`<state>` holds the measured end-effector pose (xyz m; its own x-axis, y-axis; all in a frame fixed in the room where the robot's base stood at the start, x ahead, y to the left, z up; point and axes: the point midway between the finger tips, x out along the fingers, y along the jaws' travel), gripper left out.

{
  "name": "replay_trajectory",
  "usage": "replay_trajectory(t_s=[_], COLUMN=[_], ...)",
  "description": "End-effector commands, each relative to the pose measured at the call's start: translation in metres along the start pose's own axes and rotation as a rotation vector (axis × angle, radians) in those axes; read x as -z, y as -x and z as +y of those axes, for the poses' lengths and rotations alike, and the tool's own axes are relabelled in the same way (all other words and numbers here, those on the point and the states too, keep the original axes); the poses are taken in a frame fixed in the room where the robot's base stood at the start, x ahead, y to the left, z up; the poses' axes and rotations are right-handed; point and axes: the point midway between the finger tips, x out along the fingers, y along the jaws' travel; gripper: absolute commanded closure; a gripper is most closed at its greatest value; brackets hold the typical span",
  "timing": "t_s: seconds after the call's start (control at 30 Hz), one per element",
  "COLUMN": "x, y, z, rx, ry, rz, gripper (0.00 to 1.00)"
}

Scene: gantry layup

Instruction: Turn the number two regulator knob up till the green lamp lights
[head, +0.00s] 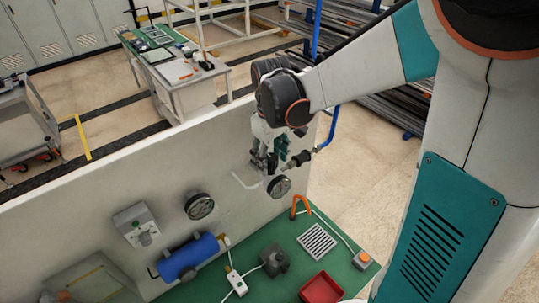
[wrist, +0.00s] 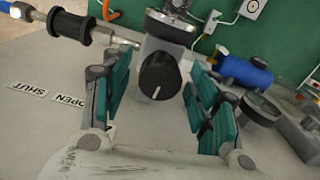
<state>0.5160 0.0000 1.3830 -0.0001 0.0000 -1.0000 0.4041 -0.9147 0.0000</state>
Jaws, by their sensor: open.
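A round black regulator knob (wrist: 159,76) with a white pointer line shows in the wrist view, on a grey regulator body (wrist: 168,30). I cannot read a number on it. My gripper (wrist: 158,84) is open, with one teal-padded finger on each side of the knob; no grip on it shows. In the head view my gripper (head: 268,158) is at the wall's right end, just above a round gauge (head: 279,186), and hides the knob. The gauge's edge also shows at the top of the wrist view (wrist: 171,24). I cannot make out a lit green lamp.
A blue pipe with a black fitting (wrist: 72,26) runs beside the regulator. OPEN and SHUT labels (wrist: 48,95) are on the wall. A second gauge (head: 199,206), a switch box (head: 137,225) and a blue cylinder (head: 188,258) stand left. A red tray (head: 321,289) lies on the green bench.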

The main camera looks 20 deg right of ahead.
Motion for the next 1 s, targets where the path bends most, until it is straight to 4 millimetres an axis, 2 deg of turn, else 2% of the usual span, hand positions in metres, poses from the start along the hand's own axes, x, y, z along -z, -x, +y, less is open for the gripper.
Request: replay_trajectory(t_s=[0.07, 0.2, 0.27, 0.43, 0.7, 0.93, 0.97, 1.0], x=[-0.0001, -0.0001, -0.0001, -0.0002, 0.0000, -0.0001, -0.0001, -0.0001], y=[0.0001, 0.0002, 0.0002, -0.0004, -0.0007, 0.0002, 0.0002, 0.0002], z=[0.0000, 0.0000, 0.0000, -0.0001, 0.0000, -0.0001, -0.0001, 0.0000], rx=[0.000, 0.000, 0.000, 0.000, 0.000, 0.000, 0.000, 0.000], ry=[0.000, 0.000, 0.000, -0.012, -0.130, -0.132, -0.132, -0.132], rz=[0.000, 0.000, 0.000, 0.000, 0.000, 0.000, 0.000, 0.000], gripper=[0.48, 0.80, 0.90, 0.90, 0.90, 0.90, 0.64, 0.55])
